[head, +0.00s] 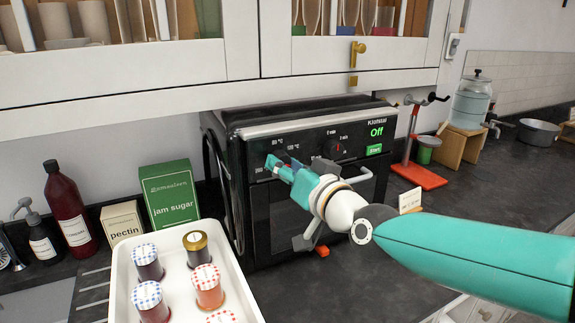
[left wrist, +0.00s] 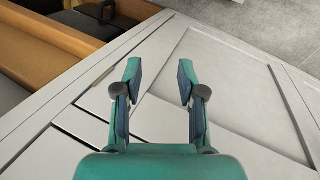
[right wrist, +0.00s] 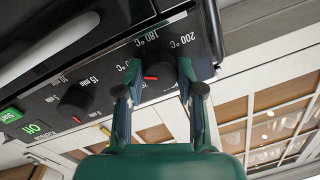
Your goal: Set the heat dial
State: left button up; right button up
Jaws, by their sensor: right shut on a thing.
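The black oven (head: 262,218) stands under the glazed cabinet. Its front panel carries the heat dial (right wrist: 160,76), a dark knob with a red mark, with 180 °C and 200 °C labels beside it in the right wrist view. My right gripper (head: 279,166) is shut on the heat dial, with a finger on each side of it; it also shows in the right wrist view (right wrist: 158,82). In the head view the gripper largely hides the dial. The panel's display (head: 377,132) reads Off in green. My left gripper (left wrist: 158,75) is open and empty above white cabinet fronts.
The time dial (head: 333,149) and green Start button (head: 375,149) are on the same panel. A white tray (head: 122,275) of jars stands left of the oven, beside a green jam sugar box (head: 170,192). A red-based stand (head: 420,174) is to the right.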

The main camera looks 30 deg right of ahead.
jog(key=o, duration=1.1)
jog(key=shift+o, duration=0.2)
jog(key=s, duration=1.2)
jog(key=shift+d, duration=0.2)
